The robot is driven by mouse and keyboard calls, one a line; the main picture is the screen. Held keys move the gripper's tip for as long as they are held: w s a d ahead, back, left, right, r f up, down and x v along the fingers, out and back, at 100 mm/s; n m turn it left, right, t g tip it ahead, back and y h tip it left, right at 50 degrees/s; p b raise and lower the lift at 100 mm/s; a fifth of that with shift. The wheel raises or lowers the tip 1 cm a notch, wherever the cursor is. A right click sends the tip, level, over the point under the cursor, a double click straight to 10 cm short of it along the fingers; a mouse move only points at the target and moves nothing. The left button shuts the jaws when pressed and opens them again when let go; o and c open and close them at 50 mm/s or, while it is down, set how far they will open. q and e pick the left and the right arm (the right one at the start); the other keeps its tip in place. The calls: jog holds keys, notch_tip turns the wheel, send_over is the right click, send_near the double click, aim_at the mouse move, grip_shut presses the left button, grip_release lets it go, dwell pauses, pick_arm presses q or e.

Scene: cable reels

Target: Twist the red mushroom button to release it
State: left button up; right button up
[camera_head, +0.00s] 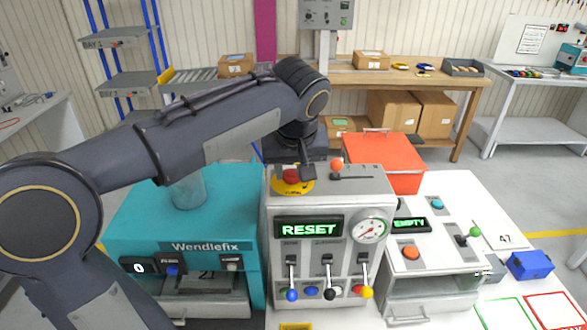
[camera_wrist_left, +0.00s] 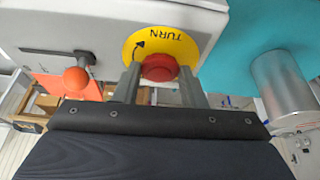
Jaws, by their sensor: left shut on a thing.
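The red mushroom button (camera_head: 291,176) sits on a yellow disc (camera_head: 293,188) on top of the grey control box (camera_head: 330,205). In the left wrist view the red button (camera_wrist_left: 159,68) lies between my two fingers, and the yellow disc (camera_wrist_left: 160,42) reads TURN with a curved arrow. My left gripper (camera_head: 297,170) comes down over the button from above and is shut on it. It also shows in the left wrist view (camera_wrist_left: 160,82). The display on the box reads RESET. My right gripper is not in view.
A lever with an orange-red knob (camera_head: 337,164) stands on the box top, just right of the gripper. A teal Wendlefix machine (camera_head: 215,225) is to the left. An orange-red case (camera_head: 395,165) is behind right, and a white machine (camera_head: 440,255) with an EMPTY display stands right.

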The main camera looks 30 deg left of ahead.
pick_arm(q)
jog(key=m, duration=0.1)
jog(key=m+h, duration=0.1)
jog(key=m, duration=0.2)
jog(key=shift+s+a+m+t+h, duration=0.1)
jog(key=shift+a+m+t+h, duration=0.2)
jog(key=shift+t, duration=0.1)
jog(key=shift+m+h, duration=0.3)
jog(key=shift+m, duration=0.6)
jog(key=o, duration=1)
jog(key=v, duration=0.7)
jog(key=shift+s+r, duration=0.2)
jog(key=shift+r, duration=0.15)
